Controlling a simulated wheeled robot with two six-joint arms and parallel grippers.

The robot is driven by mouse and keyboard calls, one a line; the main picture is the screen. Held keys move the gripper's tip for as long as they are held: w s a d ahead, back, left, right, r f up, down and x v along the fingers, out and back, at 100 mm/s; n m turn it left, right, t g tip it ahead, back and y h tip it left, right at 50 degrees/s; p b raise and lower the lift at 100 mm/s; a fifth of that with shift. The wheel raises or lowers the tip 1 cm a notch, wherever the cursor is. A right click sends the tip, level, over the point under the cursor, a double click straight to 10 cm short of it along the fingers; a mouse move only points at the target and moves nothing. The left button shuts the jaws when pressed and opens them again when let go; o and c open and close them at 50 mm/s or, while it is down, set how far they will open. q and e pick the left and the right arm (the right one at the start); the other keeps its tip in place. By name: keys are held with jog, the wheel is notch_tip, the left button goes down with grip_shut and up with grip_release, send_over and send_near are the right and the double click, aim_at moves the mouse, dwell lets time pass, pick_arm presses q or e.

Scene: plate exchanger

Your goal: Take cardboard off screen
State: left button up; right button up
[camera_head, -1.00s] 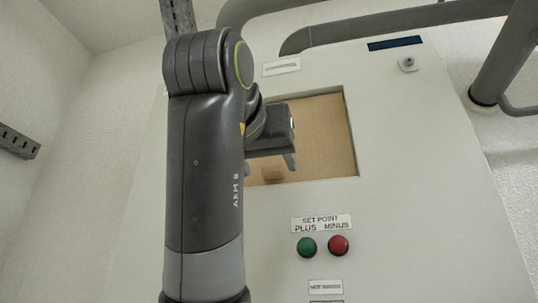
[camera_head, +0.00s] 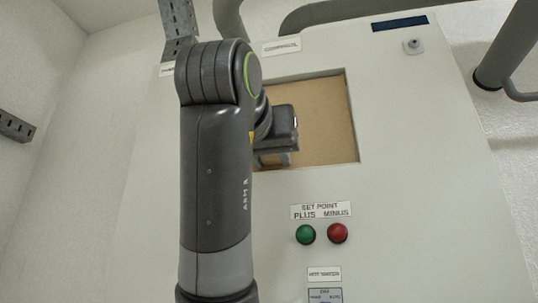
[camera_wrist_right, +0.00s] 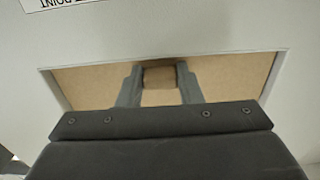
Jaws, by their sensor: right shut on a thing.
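The brown cardboard (camera_head: 328,115) sits in the recessed rectangular screen opening of the pale cabinet and covers what shows of it. In the right wrist view the cardboard (camera_wrist_right: 228,78) carries a small block-like tab (camera_wrist_right: 160,77). My right gripper (camera_head: 275,158) is in front of the lower left part of the opening. In the right wrist view, the right gripper's fingers (camera_wrist_right: 160,85) stand on either side of the tab and are shut on it. In the head view, the tab is hidden by the gripper, and my right arm hides the opening's left edge. My left gripper is not in view.
The pale cabinet front (camera_head: 420,200) has a green button (camera_head: 305,234) and a red button (camera_head: 337,233) below the opening. A lock knob (camera_head: 413,46) is at upper right. Grey pipes (camera_head: 510,50) run behind the cabinet.

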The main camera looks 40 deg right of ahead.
jog(key=shift+r, duration=0.35)
dwell(0.3)
jog(key=shift+s+a, duration=0.15)
dwell(0.6)
jog(key=shift+s+a, duration=0.2)
jog(key=shift+a, duration=0.05)
jog(key=shift+s+a, duration=0.2)
dwell(0.6)
jog(key=shift+b+v, duration=0.55)
jog(key=shift+v, duration=0.25)
